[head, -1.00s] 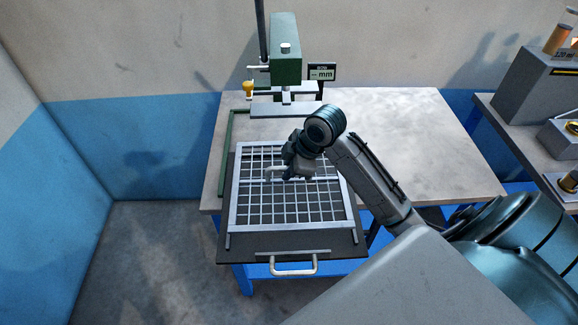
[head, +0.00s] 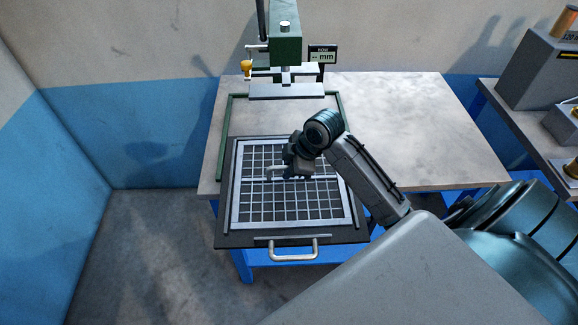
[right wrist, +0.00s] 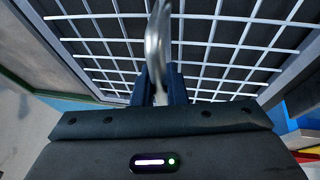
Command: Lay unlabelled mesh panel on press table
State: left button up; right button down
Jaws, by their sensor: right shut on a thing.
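The mesh panel (head: 246,216) is a pale metal frame with a square grid and a crossbar. No label shows on its visible parts. It is over the dark flat press table (head: 230,239), inside its outline; whether it touches is hard to tell. My right gripper (head: 282,172) is at the middle of the panel. In the right wrist view its fingers (right wrist: 159,84) are shut on the curved metal handle (right wrist: 155,40) of the panel, with the mesh beyond. My left gripper is not in view.
The press table has a front pull handle (head: 293,252) and sits at the front of a grey bench (head: 405,120). Green rails (head: 224,130) run back to a green press (head: 285,48) with a small display (head: 323,54). A side bench with equipment stands right. The bench's right half is clear.

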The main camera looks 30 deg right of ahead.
jog(key=c, duration=1.4)
grip_release()
jog(key=shift+o, duration=0.2)
jog(key=shift+s, duration=0.1)
jog(key=b+v, duration=0.1)
jog(key=v, duration=1)
jog(key=shift+a, duration=0.1)
